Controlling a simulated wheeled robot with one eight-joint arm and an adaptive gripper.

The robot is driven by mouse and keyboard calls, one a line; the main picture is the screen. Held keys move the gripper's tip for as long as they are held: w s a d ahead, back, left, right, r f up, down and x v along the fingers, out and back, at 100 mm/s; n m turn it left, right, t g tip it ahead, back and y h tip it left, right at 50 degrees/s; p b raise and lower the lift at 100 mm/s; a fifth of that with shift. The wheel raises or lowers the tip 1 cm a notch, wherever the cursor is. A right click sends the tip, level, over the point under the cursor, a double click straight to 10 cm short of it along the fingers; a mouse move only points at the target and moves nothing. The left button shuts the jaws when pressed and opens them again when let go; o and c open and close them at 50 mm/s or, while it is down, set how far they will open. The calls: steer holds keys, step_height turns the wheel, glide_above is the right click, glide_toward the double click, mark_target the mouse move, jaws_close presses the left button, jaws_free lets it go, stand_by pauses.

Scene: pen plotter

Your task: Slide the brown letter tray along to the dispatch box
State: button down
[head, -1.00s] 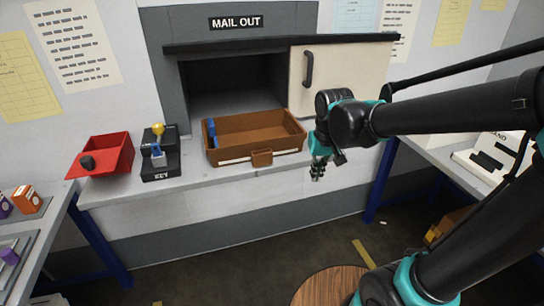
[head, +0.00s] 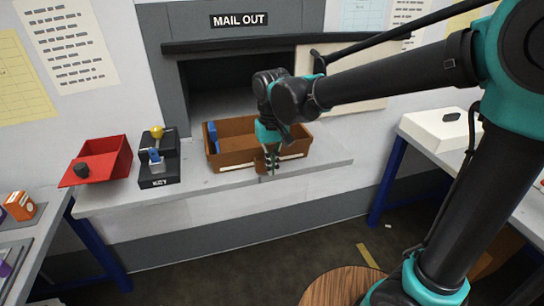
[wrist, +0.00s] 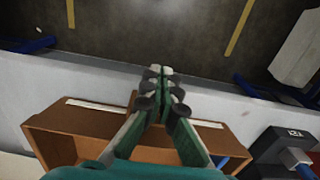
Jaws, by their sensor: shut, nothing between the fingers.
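The brown letter tray (head: 236,160) sits on the grey ledge below the MAIL OUT sign, with a blue item (head: 212,138) at its left end. It also shows in the wrist view (wrist: 60,140), with pale strips along its front wall. My gripper (head: 271,172) points down at the tray's front side, over its small front handle, which it mostly hides. In the wrist view my gripper (wrist: 160,72) has its fingers together, empty. I cannot tell whether it touches the tray. No box is marked as the dispatch box; a red open box (head: 110,160) stands at the ledge's left end.
Behind the tray is a dark opening (head: 228,80). The ledge (head: 330,172) is clear right of the tray. A white case (head: 440,128) lies on the right table.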

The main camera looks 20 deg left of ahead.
mark_target(249, 125)
steer(key=shift+w+a+f, duration=0.35)
steer(key=shift+w+f, duration=0.25)
steer(key=shift+f, duration=0.1)
steer(key=shift+w+a+f, duration=0.35)
steer(key=shift+w+f, duration=0.2)
steer(key=shift+f, duration=0.2)
steer(key=shift+w+a+f, duration=0.35)
steer(key=shift+w+f, duration=0.25)
steer(key=shift+f, duration=0.1)
steer(key=w+a, duration=0.5)
steer(key=w, duration=0.3)
steer(key=w+a, duration=0.5)
steer(key=w, duration=0.3)
steer(key=w+a, duration=0.5)
steer(key=w, duration=0.4)
steer(key=shift+a, duration=0.15)
